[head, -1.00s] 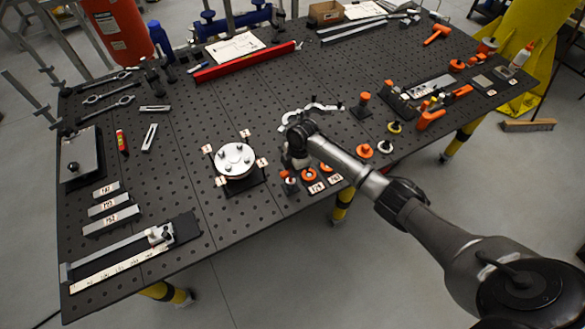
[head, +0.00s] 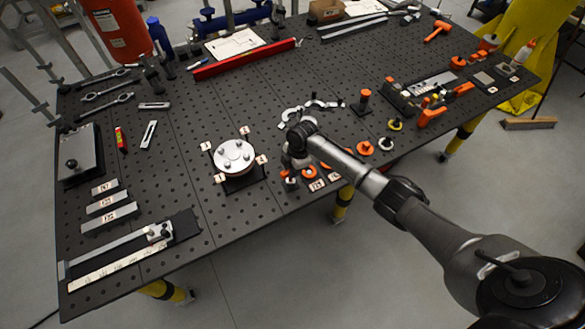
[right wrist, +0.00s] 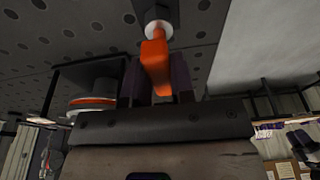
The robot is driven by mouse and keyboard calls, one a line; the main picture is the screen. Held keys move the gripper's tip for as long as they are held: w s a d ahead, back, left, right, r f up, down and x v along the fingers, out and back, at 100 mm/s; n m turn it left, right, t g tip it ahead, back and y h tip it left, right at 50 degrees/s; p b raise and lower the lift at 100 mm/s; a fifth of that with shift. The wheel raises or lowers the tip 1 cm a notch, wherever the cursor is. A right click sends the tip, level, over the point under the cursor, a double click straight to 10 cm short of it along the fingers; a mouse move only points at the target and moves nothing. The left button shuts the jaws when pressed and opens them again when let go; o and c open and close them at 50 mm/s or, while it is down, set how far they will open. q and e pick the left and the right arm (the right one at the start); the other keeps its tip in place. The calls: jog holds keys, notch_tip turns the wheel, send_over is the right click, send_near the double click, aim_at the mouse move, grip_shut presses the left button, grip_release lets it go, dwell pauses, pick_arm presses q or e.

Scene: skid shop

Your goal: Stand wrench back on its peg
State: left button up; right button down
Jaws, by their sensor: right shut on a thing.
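My right gripper (head: 292,164) is low over the near middle of the table, right of the round bolted plate (head: 234,156). In the right wrist view its dark fingers (right wrist: 157,80) are shut on an orange piece, which I take to be the wrench (right wrist: 155,62). A pale collar and dark block (right wrist: 158,20) lie just beyond its end. I cannot tell whether they touch it. In the head view the wrench is hidden or too small to make out. A small black block with a pale top (head: 290,182) is just below the gripper. My left gripper is not in view.
Orange rings (head: 310,172) and number labels lie right of the gripper. A dark post with an orange top (head: 364,98) stands farther back. A curved metal piece (head: 322,103) lies behind the gripper. The perforated table (head: 215,105) is clear behind the bolted plate.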

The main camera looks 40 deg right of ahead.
jog(key=c, duration=0.9)
grip_release()
jog(key=shift+o, duration=1.3)
jog(key=shift+r, duration=0.2)
jog(key=shift+p+v, duration=1.4)
jog(key=shift+p, duration=0.05)
jog(key=p+v, duration=0.4)
jog(key=shift+w+a, duration=0.15)
jog(key=shift+a, duration=0.25)
